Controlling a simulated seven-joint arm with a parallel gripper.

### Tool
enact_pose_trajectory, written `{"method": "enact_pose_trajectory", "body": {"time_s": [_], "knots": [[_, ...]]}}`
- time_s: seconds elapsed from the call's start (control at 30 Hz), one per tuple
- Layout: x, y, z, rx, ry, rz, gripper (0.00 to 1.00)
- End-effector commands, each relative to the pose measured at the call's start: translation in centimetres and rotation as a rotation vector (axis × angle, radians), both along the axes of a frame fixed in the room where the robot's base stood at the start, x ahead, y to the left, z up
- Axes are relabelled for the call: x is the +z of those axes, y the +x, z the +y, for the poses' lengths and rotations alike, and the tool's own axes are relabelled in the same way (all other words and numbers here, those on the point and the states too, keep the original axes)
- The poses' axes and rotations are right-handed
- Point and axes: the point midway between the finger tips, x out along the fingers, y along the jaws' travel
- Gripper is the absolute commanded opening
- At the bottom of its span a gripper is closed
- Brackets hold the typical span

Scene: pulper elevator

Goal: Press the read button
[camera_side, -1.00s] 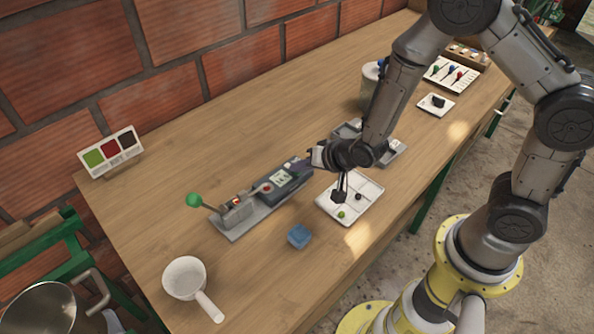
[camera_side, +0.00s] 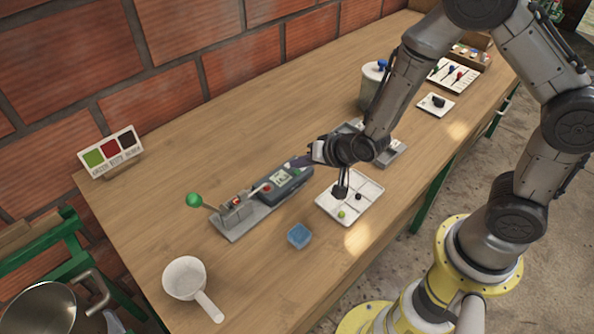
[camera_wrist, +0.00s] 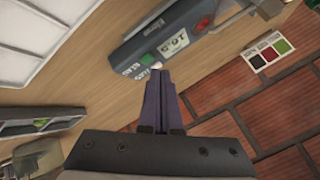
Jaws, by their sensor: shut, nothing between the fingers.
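The dark grey meter (camera_side: 290,182) with a small display lies on the table, at the right end of a grey base plate. My gripper (camera_side: 309,160) is shut and empty at the right end of the meter. In the wrist view its purple fingertips (camera_wrist: 158,72) are together beside the green marks. A small pale spot shows at the tips.
A lever with a green knob (camera_side: 193,200) stands left of the meter. A white divided tray (camera_side: 371,205), a blue dish (camera_side: 299,236) and a white scoop (camera_side: 185,279) lie in front. A colour card (camera_side: 110,149) stands by the wall. The table behind the meter is clear.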

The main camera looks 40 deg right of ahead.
Motion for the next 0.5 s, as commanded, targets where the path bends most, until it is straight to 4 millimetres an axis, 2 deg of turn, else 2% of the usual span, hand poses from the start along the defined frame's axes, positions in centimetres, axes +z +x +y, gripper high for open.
{"method": "enact_pose_trajectory", "body": {"time_s": [0.17,0.5], "knots": [[0.4,0.1,0.0,-0.001,0.0,-0.002,0.0],[3.4,0.1,0.0,-0.001,0.001,-0.004,0.0]]}}
